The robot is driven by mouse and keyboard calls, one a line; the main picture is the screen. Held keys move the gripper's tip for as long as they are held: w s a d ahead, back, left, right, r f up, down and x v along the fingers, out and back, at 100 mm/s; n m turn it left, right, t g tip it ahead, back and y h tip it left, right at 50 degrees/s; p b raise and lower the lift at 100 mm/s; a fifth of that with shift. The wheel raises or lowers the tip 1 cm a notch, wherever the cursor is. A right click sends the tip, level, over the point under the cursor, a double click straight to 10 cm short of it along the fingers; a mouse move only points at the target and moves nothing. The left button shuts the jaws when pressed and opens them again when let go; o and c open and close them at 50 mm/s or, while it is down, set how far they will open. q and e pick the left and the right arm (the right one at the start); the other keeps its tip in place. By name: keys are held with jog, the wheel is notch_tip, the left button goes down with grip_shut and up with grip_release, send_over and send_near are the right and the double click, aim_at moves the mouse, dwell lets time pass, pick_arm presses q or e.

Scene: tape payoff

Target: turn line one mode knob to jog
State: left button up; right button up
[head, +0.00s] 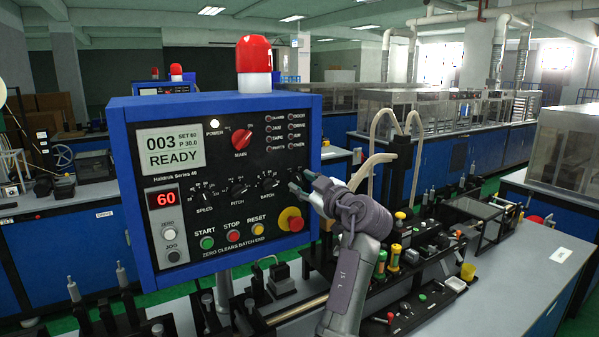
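Three black dial knobs sit in a row: speed (204,196), pitch (238,189) and batch (269,183). A red main switch (241,140) is above them. I cannot read any label for a mode knob; the panel right of the batch knob is partly covered by my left gripper (300,181). Its fingertips are apart, at the panel's right side, close to the face. I cannot tell whether they touch anything. My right gripper is not in view.
A red and yellow emergency stop (291,219) sits just below my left gripper. Start (207,242), stop (233,236) and reset (258,229) buttons are lower on the panel. A red beacon (254,55) tops the box. Machine parts crowd the bench (535,260) to the right.

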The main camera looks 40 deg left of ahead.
pick_arm(q)
jog(key=shift+p+x, duration=0.3)
jog(key=shift+x, duration=0.55)
jog(key=shift+w+a, duration=0.1)
jog(key=shift+a, duration=0.15)
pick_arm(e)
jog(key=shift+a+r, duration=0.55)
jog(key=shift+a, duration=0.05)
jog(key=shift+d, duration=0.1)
pick_arm(q)
grip_shut()
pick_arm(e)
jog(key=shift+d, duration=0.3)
